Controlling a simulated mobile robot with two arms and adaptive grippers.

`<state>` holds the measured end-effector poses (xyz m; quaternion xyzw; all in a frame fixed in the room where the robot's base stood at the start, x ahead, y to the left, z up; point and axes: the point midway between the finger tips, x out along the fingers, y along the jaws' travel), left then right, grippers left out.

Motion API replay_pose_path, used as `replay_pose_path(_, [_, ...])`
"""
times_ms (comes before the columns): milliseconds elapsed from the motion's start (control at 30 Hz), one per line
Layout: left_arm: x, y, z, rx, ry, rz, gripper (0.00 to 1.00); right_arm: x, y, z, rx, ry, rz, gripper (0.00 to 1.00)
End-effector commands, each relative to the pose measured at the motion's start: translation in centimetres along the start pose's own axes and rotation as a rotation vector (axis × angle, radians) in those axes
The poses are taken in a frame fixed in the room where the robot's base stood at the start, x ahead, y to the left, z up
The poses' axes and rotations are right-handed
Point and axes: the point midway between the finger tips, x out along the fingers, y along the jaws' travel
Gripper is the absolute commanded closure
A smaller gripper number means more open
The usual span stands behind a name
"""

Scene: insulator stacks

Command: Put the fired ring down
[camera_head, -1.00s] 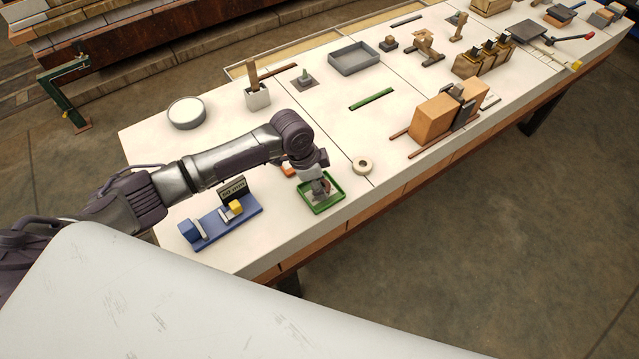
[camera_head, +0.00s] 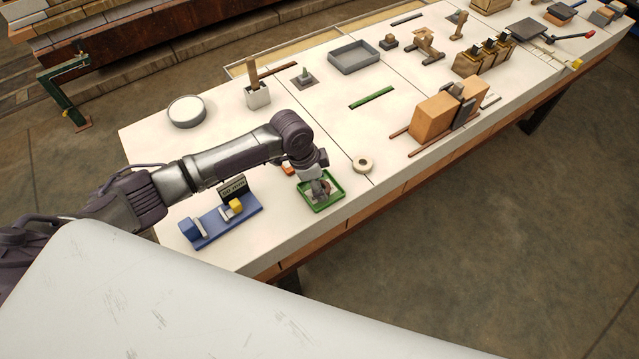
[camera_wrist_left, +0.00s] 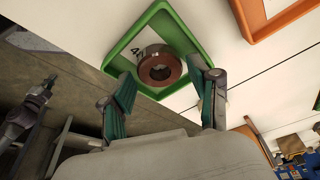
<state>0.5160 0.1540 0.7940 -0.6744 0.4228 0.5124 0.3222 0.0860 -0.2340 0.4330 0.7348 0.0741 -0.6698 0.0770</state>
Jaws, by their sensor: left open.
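A brown ring (camera_wrist_left: 159,68) with a dark hole and a greyish side lies in the green tray (camera_wrist_left: 121,52), as the left wrist view shows. My left gripper (camera_wrist_left: 162,88) is open, its two green-padded fingers apart on either side of the ring's near edge. In the head view my left gripper (camera_head: 319,190) is over the green tray (camera_head: 333,201) and hides most of the ring. Dark marks on the tray floor beside the ring are partly readable.
A cream ring (camera_head: 362,166) lies on the white table right of the green tray. A blue gauge stand (camera_head: 225,222) with a "50 mm" sign stands to the left. An orange tray (camera_wrist_left: 262,22) is beside the green one. The table's front edge is close.

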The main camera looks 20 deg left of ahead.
Motion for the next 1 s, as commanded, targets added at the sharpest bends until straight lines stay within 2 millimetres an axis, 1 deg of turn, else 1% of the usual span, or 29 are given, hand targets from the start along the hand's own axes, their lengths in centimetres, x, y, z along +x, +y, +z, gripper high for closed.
replay_pose_path(300, [-6.6, -0.1, 0.0, 0.002, 0.001, -0.004, 0.39, 0.2, 0.0, 0.0, 0.0, 0.001, 0.0, 1.0])
replay_pose_path(400, [-8.5, -0.1, 0.1, 0.001, 0.001, -0.004, 0.39, 0.3, 0.0, 0.0, 0.0, 0.001, 0.0, 1.0])
replay_pose_path(500, [-9.9, -0.1, 0.0, 0.0, 0.001, -0.002, 0.39, 0.4, 0.0, 0.0, 0.0, 0.0, 0.0, 1.0])
replay_pose_path(600, [-10.8, -0.1, 0.0, 0.0, 0.0, -0.002, 0.39, 0.4, 0.0, 0.0, 0.0, 0.0, 0.0, 1.0])
replay_pose_path(700, [-11.2, -0.1, 0.0, -0.001, 0.0, -0.001, 0.39, 0.4, 0.0, 0.0, 0.0, 0.0, 0.0, 1.0])
replay_pose_path(1000, [-11.3, 0.0, 0.0, -0.001, 0.0, 0.0, 0.39, 0.4, 0.2, 0.1, -0.001, -0.001, 0.002, 1.0])
